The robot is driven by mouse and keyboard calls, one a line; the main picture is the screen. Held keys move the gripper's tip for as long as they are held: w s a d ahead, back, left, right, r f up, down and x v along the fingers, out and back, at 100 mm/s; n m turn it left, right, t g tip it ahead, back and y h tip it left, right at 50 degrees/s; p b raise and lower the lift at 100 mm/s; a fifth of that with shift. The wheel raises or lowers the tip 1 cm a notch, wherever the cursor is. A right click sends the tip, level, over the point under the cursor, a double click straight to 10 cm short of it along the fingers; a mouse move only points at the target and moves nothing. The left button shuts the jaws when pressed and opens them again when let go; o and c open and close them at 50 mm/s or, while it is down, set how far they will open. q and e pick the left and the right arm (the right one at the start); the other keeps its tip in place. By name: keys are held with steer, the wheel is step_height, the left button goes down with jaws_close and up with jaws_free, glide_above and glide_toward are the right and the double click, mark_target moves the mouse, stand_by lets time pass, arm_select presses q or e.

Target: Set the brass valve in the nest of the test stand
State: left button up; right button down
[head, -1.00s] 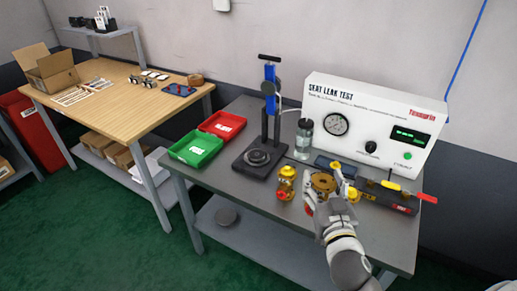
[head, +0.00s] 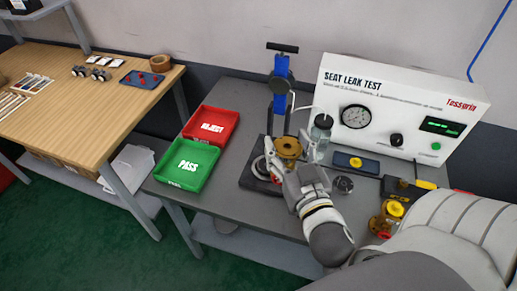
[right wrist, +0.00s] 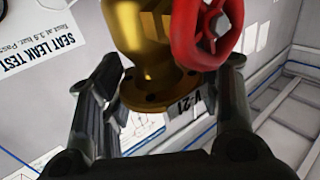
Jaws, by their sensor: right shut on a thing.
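The brass valve (head: 287,147) is in my right gripper (head: 281,168) in the head view, over the base of the test stand. My right gripper is shut on it. In the right wrist view the brass valve (right wrist: 150,60) hangs between the two fingers (right wrist: 165,110), with a round flange and a red handwheel (right wrist: 207,30). The test stand has a dark base (head: 256,182) and a blue column (head: 282,85). My gripper and the valve hide its nest, so I cannot tell whether the valve touches it. My left gripper is not in view.
A green PASS tray (head: 185,167) and a red REJECT tray (head: 211,128) stand left of the stand. The seat leak tester (head: 400,105) and a glass bottle (head: 320,138) are behind and right.

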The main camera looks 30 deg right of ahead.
steer(key=shift+w, duration=0.25)
steer(key=w+d+f+b, duration=0.4)
steer(key=w+f, duration=0.8)
steer(key=shift+w+f+b, duration=0.2)
steer(key=shift+w+b, duration=0.15)
steer(key=shift+b, duration=0.05)
steer(key=shift+f, duration=0.1)
steer(key=shift+c, duration=2.2)
jaws_free()
steer(key=shift+s+f, duration=0.1)
steer(key=shift+f, duration=0.05)
